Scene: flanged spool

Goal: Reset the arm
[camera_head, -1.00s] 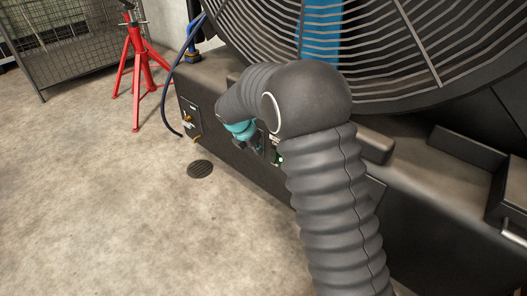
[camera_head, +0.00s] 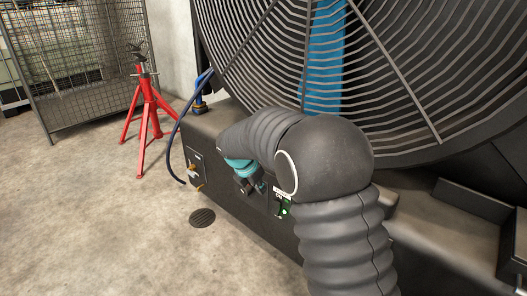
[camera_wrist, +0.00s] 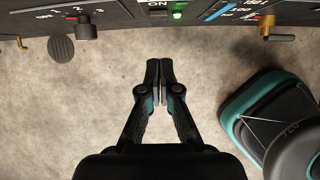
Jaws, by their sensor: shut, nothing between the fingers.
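My gripper (camera_wrist: 160,82) is in the lower middle of the wrist view, with its two dark fingers together and nothing between them. Bare concrete floor shows behind the fingertips. The gripper points toward a dark control panel (camera_wrist: 215,12) at the top edge of that view and does not overlap it in the picture. In the head view my arm, in a ribbed grey sleeve, bends at the elbow and reaches left in front of the machine. The arm hides part of the panel there, and the fingers are too small to make out.
The panel has a dark knob (camera_wrist: 86,27), a lit green lamp (camera_wrist: 178,14) and a brass lever (camera_wrist: 267,26). A red stand (camera_head: 148,115) and a mesh cage (camera_head: 95,60) stand at left. Open floor (camera_head: 80,220) lies front left.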

